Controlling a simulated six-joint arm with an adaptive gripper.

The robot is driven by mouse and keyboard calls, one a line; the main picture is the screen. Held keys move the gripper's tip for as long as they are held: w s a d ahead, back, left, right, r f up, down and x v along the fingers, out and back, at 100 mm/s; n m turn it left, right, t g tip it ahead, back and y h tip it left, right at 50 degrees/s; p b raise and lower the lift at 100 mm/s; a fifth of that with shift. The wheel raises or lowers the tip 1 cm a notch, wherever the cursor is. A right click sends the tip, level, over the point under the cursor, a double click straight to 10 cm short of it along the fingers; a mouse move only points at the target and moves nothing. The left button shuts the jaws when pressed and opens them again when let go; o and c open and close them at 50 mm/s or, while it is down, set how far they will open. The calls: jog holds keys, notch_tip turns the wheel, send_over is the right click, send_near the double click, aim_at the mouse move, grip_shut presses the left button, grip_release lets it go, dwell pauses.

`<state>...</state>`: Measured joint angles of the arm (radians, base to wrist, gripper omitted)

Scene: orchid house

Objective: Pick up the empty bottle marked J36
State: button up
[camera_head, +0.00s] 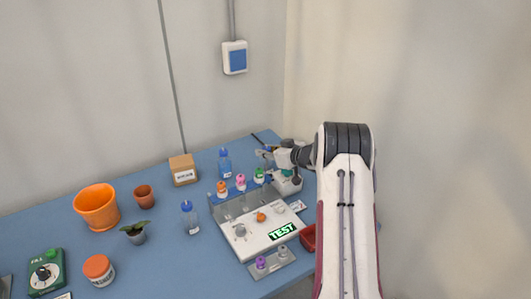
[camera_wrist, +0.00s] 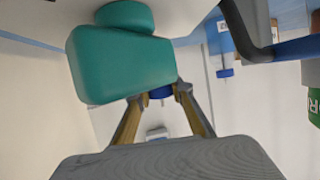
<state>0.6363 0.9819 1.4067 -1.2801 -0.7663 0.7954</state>
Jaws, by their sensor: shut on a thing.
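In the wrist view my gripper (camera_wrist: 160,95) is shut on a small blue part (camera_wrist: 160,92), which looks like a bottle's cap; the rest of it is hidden. No J36 mark can be read. In the head view my gripper (camera_head: 266,153) is at the back right of the table, behind the test device. A clear bottle with a blue cap (camera_head: 224,162) stands at the back of the table, left of my gripper. Another blue-capped bottle (camera_head: 190,219) stands left of the device. Their marks are too small to read.
A rounded teal thing (camera_wrist: 120,65) is close to my fingers in the wrist view. The white test device (camera_head: 258,228) holds several coloured-capped vials. A cardboard box (camera_head: 183,170), orange pot (camera_head: 97,207), brown pot (camera_head: 144,196), plant (camera_head: 136,232), orange-lidded jar (camera_head: 98,270) and green dial box (camera_head: 46,271) stand left.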

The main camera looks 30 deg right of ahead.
notch_tip(320, 180, up, 10)
jog(key=shift+w+f, duration=0.1)
jog(key=shift+f, duration=0.1)
